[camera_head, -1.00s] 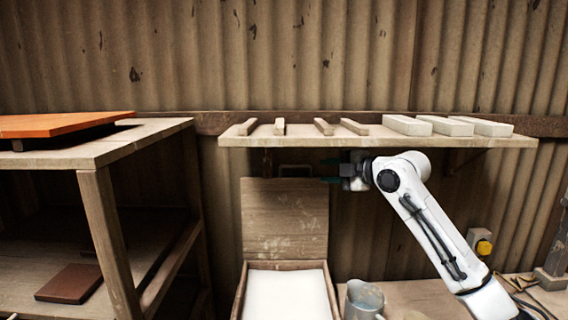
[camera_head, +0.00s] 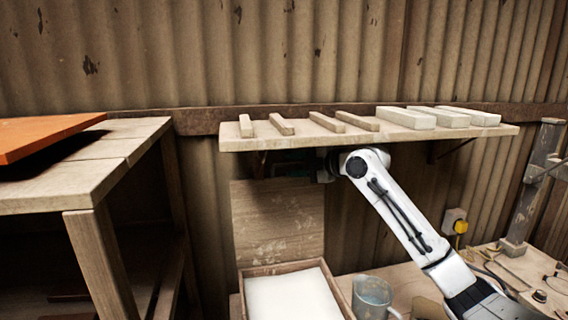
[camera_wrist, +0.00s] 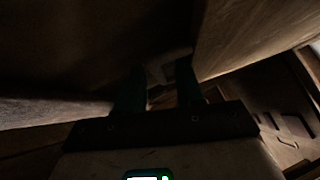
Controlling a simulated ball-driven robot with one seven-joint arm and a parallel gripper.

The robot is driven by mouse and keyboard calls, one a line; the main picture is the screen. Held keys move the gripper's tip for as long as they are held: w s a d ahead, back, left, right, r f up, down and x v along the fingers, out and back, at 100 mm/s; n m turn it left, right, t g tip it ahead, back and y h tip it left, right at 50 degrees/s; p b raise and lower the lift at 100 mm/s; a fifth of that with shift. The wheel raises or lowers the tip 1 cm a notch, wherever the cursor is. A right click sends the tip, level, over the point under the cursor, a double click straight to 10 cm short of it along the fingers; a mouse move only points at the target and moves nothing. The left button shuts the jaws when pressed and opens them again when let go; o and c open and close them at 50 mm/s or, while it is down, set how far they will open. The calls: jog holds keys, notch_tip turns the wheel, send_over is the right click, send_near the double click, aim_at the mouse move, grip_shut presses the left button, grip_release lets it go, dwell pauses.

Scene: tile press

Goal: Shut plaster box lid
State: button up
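The plaster box (camera_head: 259,270) stands open on the bench with white plaster in it. Its wooden lid (camera_head: 278,222) is raised upright at the back of the box, below the shelf. My gripper (camera_head: 292,168) is at the lid's top edge, reaching in from the right; its dark fingers are in shadow and hard to make out. In the wrist view my gripper (camera_wrist: 160,90) shows two fingers apart, with a pale piece, perhaps the lid's handle (camera_wrist: 168,66), at the gap between them. Whether they touch it is too dark to tell.
A wall shelf (camera_head: 365,138) with wooden strips and pale blocks hangs just above my gripper. A metal jug (camera_head: 372,297) stands right of the box. A wooden rack (camera_head: 105,250) with an orange board (camera_head: 40,136) stands at the left. A yellow plug (camera_head: 460,226) and cables are at the right.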

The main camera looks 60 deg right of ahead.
jog(key=shift+c, duration=0.4)
grip_shut()
dwell(0.4)
